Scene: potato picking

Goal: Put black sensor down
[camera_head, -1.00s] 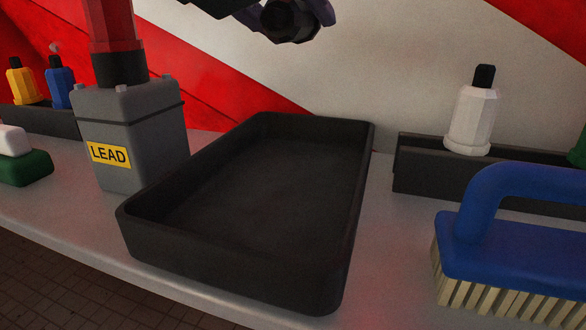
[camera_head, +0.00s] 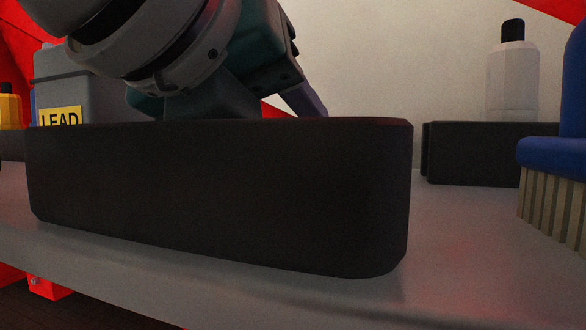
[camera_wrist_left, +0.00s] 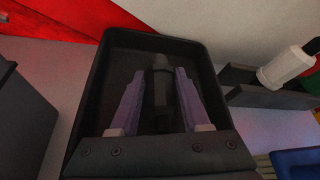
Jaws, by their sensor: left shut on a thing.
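The black sensor (camera_wrist_left: 161,88) is a dark, roughly cylindrical piece held between the purple fingers of my left gripper (camera_wrist_left: 159,74) in the left wrist view. The gripper is shut on it and points down over the black tray (camera_wrist_left: 87,92). In the head view my left gripper (camera_head: 308,103) reaches down behind the tray's near wall (camera_head: 220,190), which hides the sensor and most of the fingers. I cannot tell whether the sensor touches the tray floor. My right gripper is not in view.
To the right are a black holder (camera_head: 475,155) with a white bottle (camera_head: 512,80) and a blue brush (camera_head: 552,152). Bare table (camera_head: 455,225) lies between tray and brush.

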